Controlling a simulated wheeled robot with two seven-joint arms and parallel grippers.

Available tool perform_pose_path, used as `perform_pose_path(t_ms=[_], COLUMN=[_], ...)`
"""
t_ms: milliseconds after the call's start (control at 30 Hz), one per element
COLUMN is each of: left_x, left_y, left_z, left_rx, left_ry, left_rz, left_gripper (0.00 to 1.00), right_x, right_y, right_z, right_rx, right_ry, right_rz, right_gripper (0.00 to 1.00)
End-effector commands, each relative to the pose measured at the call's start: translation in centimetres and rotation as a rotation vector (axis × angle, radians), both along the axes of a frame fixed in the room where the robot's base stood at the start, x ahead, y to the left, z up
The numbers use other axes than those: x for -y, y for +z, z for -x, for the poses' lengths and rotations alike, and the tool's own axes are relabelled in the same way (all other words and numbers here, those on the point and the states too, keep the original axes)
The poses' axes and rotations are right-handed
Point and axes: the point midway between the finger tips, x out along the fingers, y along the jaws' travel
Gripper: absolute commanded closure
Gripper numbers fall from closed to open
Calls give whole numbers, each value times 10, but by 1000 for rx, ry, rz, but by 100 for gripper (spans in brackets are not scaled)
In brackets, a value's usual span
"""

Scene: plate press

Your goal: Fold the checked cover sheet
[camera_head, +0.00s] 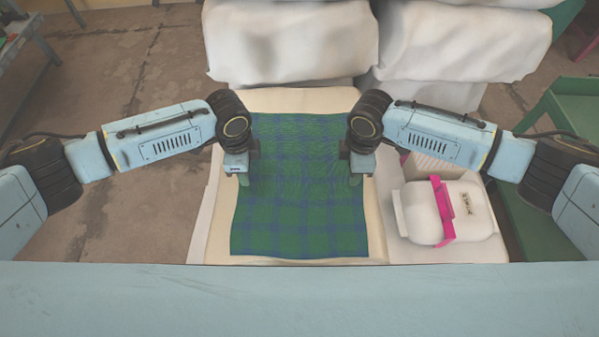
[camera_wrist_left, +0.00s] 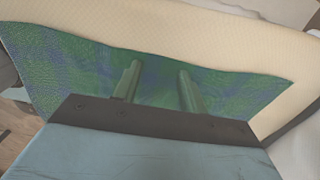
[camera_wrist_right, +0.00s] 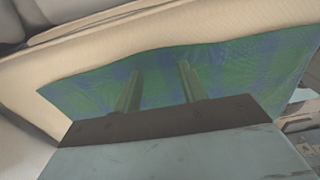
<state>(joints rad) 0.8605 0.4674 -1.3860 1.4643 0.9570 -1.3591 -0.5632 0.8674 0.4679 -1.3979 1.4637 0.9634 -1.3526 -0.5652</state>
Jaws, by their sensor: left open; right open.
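The checked cover sheet (camera_head: 300,215), green with blue lines, lies spread on the cream padded surface (camera_head: 300,100). It also shows in the left wrist view (camera_wrist_left: 80,68) and the right wrist view (camera_wrist_right: 230,75). My left gripper (camera_head: 243,178) is open over the sheet's left edge. My right gripper (camera_head: 355,178) is open over the sheet's right edge. In the left wrist view the two fingers (camera_wrist_left: 158,85) stand apart with only sheet behind them. The right wrist view shows the same for the right fingers (camera_wrist_right: 157,88). Whether the fingertips touch the sheet is unclear.
A white case (camera_head: 415,213) with a pink strap (camera_head: 442,210) sits right of the sheet. White cushions (camera_head: 290,40) stand behind the padded surface. A green frame (camera_head: 560,110) is at the far right. A pale blue bar (camera_head: 300,300) crosses the front.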

Motion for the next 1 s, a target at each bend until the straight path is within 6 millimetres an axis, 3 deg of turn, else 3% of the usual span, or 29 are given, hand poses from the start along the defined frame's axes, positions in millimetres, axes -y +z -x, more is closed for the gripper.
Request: perform_pose_path(t_ms=[333,1000], left_x=[0,0], left_y=[-4,-3], left_z=[0,0], left_rx=[0,-1], left_ry=[0,0], left_rz=[0,-1], left_gripper=[58,100], right_x=[0,0], right_y=[-4,-3], right_z=[0,0], right_rx=[0,0], right_ry=[0,0], right_rz=[0,0], right_gripper=[58,100])
